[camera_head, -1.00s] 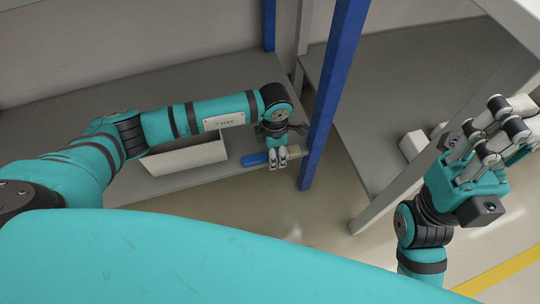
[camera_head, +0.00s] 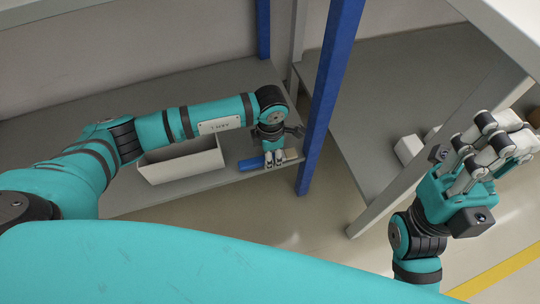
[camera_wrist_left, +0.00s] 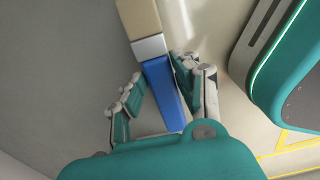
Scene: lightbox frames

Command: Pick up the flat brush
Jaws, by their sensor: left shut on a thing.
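The flat brush has a blue handle (camera_head: 252,163), a silver ferrule and a pale beige bristle end (camera_head: 291,156). It is by the front edge of the grey shelf, left of the blue post. My left gripper (camera_head: 273,158) is over it from above, shut on the handle close to the ferrule. In the left wrist view the brush (camera_wrist_left: 167,92) runs lengthwise between the fingers of the left gripper (camera_wrist_left: 158,82). I cannot tell whether the brush touches the shelf. My right gripper (camera_head: 505,145) is open and empty at the far right.
A white open bin (camera_head: 183,168) stands on the shelf (camera_head: 150,203) left of the brush, under my left forearm. A blue post (camera_head: 323,105) rises close to the bristle end. A second grey shelf (camera_head: 375,120) at right holds small white boxes (camera_head: 408,149).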

